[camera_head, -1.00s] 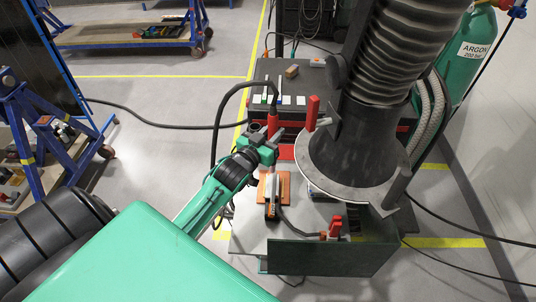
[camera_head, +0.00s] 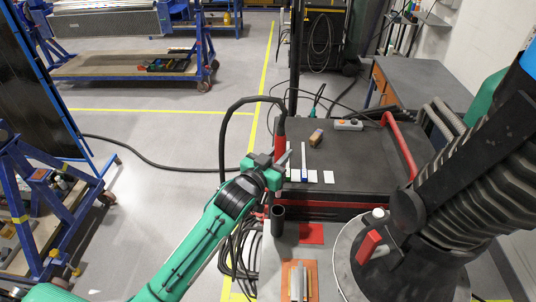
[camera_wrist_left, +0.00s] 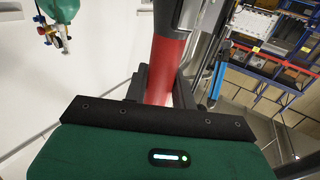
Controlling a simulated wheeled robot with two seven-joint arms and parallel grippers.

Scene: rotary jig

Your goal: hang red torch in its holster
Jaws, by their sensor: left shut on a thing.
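The red torch (camera_head: 280,136) stands roughly upright above my left gripper (camera_head: 276,166), with a black cable looping from it to the left and down. My left gripper is shut on the torch. In the left wrist view the torch's red body (camera_wrist_left: 164,72) sits between the dark fingers (camera_wrist_left: 160,88). A dark open-topped tube (camera_head: 278,220), which looks like the holster, stands upright below the gripper and apart from the torch. My right gripper is not in view.
A dark-topped red cart (camera_head: 345,170) with white cards and small items stands behind. A thick black hose (camera_head: 455,170) over a round grey plate (camera_head: 350,275) fills the right. A red square (camera_head: 311,233) and an orange plate (camera_head: 312,285) lie in front. Open floor lies left.

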